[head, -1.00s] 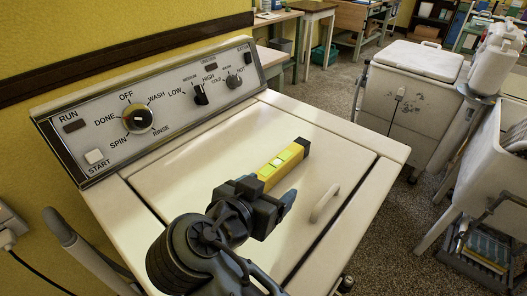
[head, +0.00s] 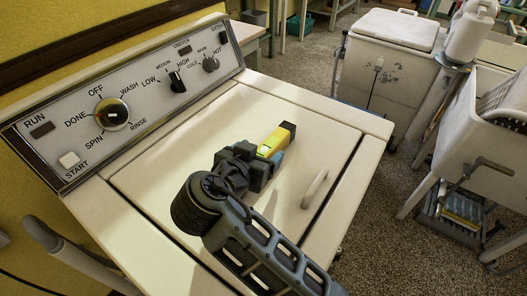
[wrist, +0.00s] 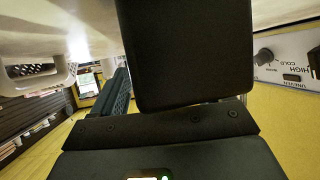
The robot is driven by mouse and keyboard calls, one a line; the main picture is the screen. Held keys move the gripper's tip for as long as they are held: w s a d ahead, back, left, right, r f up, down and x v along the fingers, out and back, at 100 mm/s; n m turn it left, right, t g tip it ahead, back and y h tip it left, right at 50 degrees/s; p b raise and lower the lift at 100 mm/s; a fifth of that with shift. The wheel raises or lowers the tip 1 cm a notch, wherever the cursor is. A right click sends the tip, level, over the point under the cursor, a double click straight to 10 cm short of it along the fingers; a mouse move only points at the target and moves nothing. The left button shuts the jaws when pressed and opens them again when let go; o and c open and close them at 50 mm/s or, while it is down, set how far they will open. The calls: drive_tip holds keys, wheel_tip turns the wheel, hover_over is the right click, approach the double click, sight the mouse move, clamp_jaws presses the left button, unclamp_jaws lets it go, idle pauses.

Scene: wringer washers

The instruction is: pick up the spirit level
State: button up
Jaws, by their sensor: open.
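The spirit level (head: 272,142) is a yellow bar with a black end and a pale green window. In the head view it lies on the white washer lid (head: 315,135), its near part hidden by my gripper (head: 266,161). My gripper is open at the level's near part, with a blue-grey finger showing along its right side. Whether the fingers touch it cannot be told. In the wrist view a large dark block (wrist: 190,50) fills the top middle; it may be the level's black end. A ribbed finger (wrist: 116,95) shows to its left.
The washer's control panel (head: 120,105) with knobs rises behind the lid at the left. A lid handle (head: 314,188) stands up right of my gripper. A white tub (head: 385,70) and another washer (head: 485,150) stand on the floor at the right.

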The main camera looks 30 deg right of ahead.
drive_tip(key=shift+w+d+f, duration=0.2)
drive_tip(key=shift+d, duration=0.2)
drive_tip(key=c, duration=1.3)
clamp_jaws()
drive_tip(key=shift+r, duration=0.1)
